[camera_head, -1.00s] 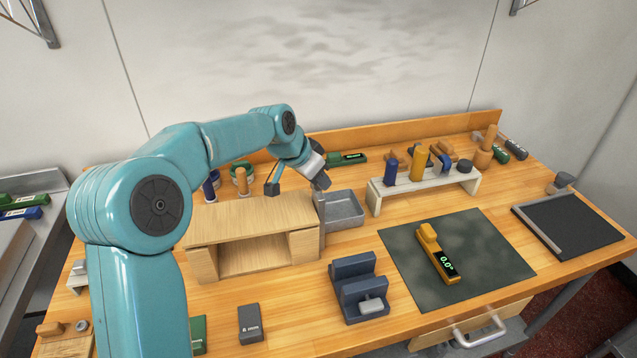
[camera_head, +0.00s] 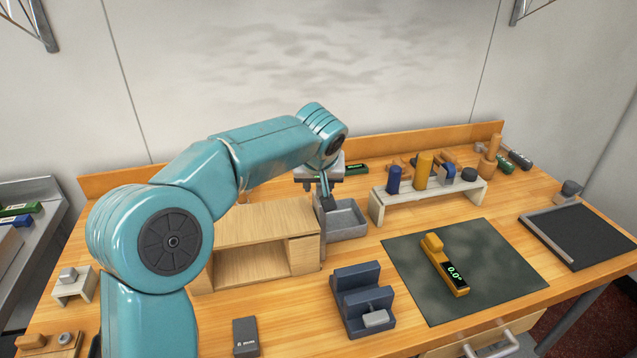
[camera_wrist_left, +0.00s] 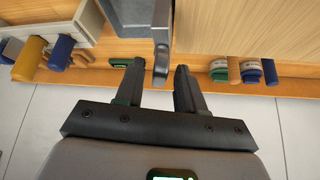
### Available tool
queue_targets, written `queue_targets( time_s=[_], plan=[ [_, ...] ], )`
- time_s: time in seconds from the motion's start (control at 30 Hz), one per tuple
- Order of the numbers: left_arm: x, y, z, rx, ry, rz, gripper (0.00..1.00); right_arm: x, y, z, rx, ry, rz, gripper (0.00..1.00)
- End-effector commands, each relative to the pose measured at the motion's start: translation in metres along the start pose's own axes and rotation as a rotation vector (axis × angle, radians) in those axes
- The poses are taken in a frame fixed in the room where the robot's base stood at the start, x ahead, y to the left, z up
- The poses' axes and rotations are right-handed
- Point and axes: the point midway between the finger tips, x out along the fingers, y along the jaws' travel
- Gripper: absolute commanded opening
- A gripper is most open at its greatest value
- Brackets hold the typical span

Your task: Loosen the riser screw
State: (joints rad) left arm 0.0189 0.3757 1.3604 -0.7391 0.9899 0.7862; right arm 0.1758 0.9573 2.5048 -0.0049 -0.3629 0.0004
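My left gripper (camera_head: 324,190) is pointed down at the right end of the wooden riser (camera_head: 256,222), next to the grey metal tray (camera_head: 346,232). In the left wrist view its two dark fingers (camera_wrist_left: 160,68) are apart. A narrow grey upright part (camera_wrist_left: 161,38) with a rounded end stands between riser and tray. Its end shows between the fingertips, with a gap on each side; I cannot tell how deep it sits between them. A separate screw head cannot be made out. My right gripper is in no view.
A white rack (camera_head: 428,197) with upright handles stands right of the tray. A dark blue holder (camera_head: 362,298) sits in front. A yellow tool with a display (camera_head: 444,265) lies on a dark mat (camera_head: 487,262). A low back ledge (camera_head: 420,138) runs behind.

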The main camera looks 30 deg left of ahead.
Motion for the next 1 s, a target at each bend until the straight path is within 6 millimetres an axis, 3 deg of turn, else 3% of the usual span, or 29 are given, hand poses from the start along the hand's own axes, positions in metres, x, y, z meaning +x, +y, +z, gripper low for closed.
queue_targets(
  time_s=[0.47,1.0],
  plan=[
    [-0.059,0.000,-0.037,0.000,0.001,0.001,0.38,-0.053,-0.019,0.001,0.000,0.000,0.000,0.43],
    [-0.059,0.000,-0.036,0.000,0.000,0.002,0.38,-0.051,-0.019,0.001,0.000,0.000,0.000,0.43]
  ],
)
